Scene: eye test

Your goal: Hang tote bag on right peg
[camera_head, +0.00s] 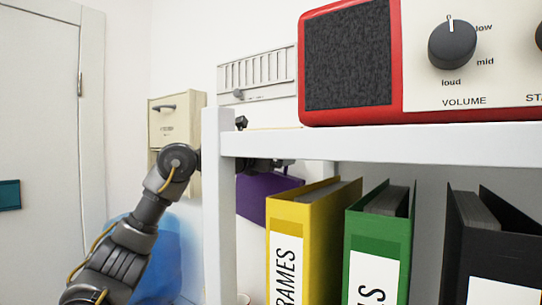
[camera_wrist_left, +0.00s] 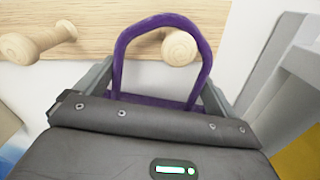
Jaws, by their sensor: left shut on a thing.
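A purple tote bag (camera_head: 264,192) shows behind the shelf in the head view, partly hidden by the shelf post and a yellow binder. In the left wrist view, its handle loop (camera_wrist_left: 122,55) stands up in an arch, with the bag's top edge between my fingers. My left gripper (camera_wrist_left: 155,98) is shut on the bag. The right peg (camera_wrist_left: 180,47), a round wooden knob, appears inside the loop; I cannot tell whether the loop is around it or only in front. The left peg (camera_wrist_left: 38,42) is bare. My right gripper is not in view.
The pegs sit on a wooden board (camera_wrist_left: 90,60) on the wall. A white shelf (camera_head: 380,145) with a red radio (camera_head: 396,60) on top stands close to my left arm. Yellow (camera_head: 305,212), green (camera_head: 379,238) and black (camera_head: 495,245) binders stand below.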

